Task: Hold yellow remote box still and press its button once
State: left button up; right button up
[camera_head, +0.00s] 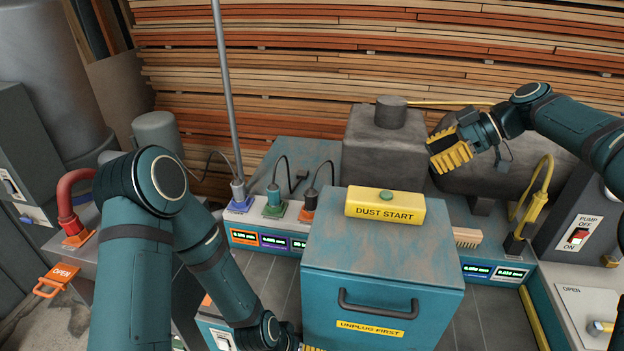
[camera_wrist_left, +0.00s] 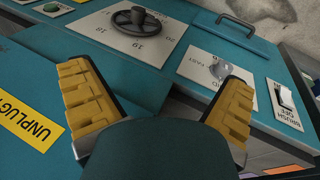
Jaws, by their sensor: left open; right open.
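The yellow remote box (camera_head: 370,213), labelled DUST START, lies on top of the teal cabinet (camera_head: 430,260). Its green button (camera_head: 386,196) faces up and nothing covers it. My right gripper (camera_head: 450,153) has yellow pads and is open, above and to the right of the box, apart from it. My left arm reaches down in front of the cabinet. Its gripper barely shows at the bottom edge of the head view, below the box. In the left wrist view my left gripper (camera_wrist_left: 157,90) is open, its two yellow-padded fingers wide apart with nothing between them.
The cabinet has a dark handle (camera_head: 378,305) and an UNPLUG FIRST label. A grey machine block (camera_head: 383,145) stands behind the box. A brush (camera_head: 467,237) lies right of the cabinet. The left wrist view shows a handwheel (camera_wrist_left: 138,20) and a brush switch (camera_wrist_left: 284,97).

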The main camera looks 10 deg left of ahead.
pick_arm(q)
jog(key=w+a+m+g+h, duration=0.1)
jog(key=w+a+m+g, duration=0.1)
jog(key=w+m, duration=0.25)
jog(key=m+h, duration=1.3)
jog(key=m, duration=0.2)
send_near(349, 192)
jog(key=d, duration=1)
jog(key=shift+s+f, duration=0.1)
jog(key=shift+f, duration=0.1)
